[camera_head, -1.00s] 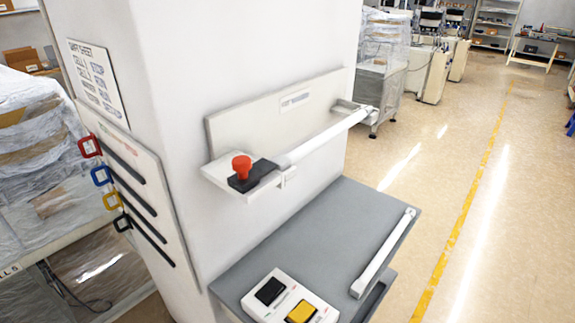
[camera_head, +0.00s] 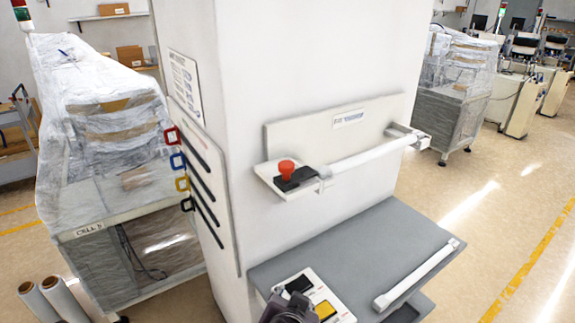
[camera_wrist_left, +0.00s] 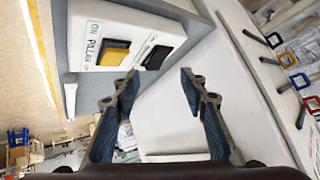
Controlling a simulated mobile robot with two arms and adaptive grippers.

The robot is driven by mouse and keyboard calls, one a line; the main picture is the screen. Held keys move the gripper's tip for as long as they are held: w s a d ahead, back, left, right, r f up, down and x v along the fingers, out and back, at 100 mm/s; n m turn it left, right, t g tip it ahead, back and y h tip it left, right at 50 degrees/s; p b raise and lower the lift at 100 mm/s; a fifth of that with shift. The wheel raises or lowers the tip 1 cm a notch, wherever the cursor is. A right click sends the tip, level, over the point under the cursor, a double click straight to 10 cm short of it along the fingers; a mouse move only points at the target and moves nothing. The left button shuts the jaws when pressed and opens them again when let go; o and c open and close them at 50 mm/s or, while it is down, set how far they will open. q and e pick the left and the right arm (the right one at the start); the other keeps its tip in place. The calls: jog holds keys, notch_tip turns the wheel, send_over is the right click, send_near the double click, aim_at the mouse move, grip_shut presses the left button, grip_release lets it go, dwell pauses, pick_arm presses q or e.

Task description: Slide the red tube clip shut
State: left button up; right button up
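The red clip (camera_head: 172,135) is a square red loop at the top of a white panel (camera_head: 200,180) on the pillar's left face. It sits by the end of a dark tube or strip; whether it is shut is too small to tell. It also shows at the right edge of the left wrist view (camera_wrist_left: 312,103). My left gripper (camera_wrist_left: 160,85) is open and empty, with the clips away to the right of its fingers. A dark part of it (camera_head: 287,308) shows at the bottom of the head view, below and right of the clip.
Blue (camera_head: 178,161), yellow (camera_head: 182,183) and black (camera_head: 187,204) clips sit below the red one. A grey shelf (camera_head: 355,245) with a button box (camera_head: 336,308) juts from the pillar. Above it is a ledge with a red button (camera_head: 286,167). A wrapped cart (camera_head: 90,215) stands left.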

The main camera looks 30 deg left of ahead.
pick_arm(q)
jog(key=w+a+r+n+t+y, duration=0.1)
jog(key=w+r+n+t+y, duration=0.1)
jog(key=r, duration=0.6)
jog(key=w+a+r+n+t+y, duration=0.1)
jog(key=w+r+n+y, duration=0.15)
jog(key=r, duration=0.65)
jog(key=n+t+y, duration=0.1)
jog(key=n+y, duration=0.2)
jog(key=y, duration=0.1)
send_near(287, 168)
jog(key=x, duration=0.4)
jog(key=shift+a+p, duration=0.15)
jog(key=shift+p, duration=0.2)
jog(key=p+x, duration=0.3)
jog(key=x, duration=0.3)
jog(key=shift+w, duration=0.2)
jog(key=shift+w+a+f+p, duration=0.2)
jog(key=shift+w+a+p, duration=0.1)
jog(key=shift+w+a, duration=0.1)
jog(key=shift+d, duration=0.1)
grip_shut()
